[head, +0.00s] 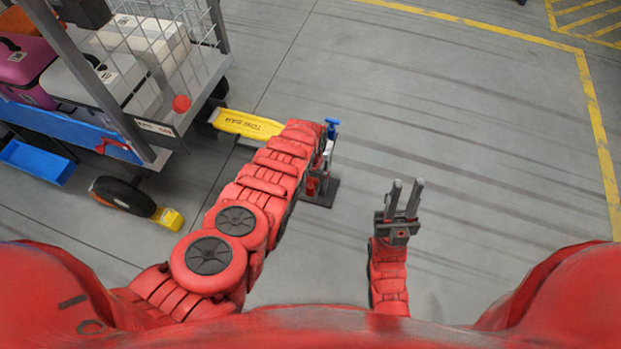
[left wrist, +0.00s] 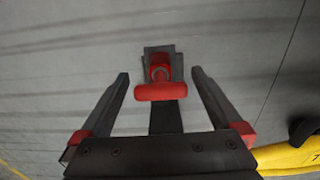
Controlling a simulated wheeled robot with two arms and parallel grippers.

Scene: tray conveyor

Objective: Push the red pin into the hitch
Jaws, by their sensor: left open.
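In the left wrist view the red pin (left wrist: 160,91) shows a wide red crossbar handle. Behind it is a dark grey bracket (left wrist: 158,50) that looks like the hitch. My left gripper (left wrist: 161,74) is open, with one finger on each side of the pin and a visible gap to both. In the head view my left arm mostly hides that gripper and the pin. A dark stand base (head: 322,194) with red parts shows just right of the arm. My right gripper (head: 404,190) is open and empty, to the right of the stand.
A yellow tow bar (head: 247,123) reaches from the wheeled cage cart (head: 160,130) toward the stand. It also shows in the left wrist view (left wrist: 294,155). A blue handle (head: 332,122) stands by my left arm. The floor to the right is clear.

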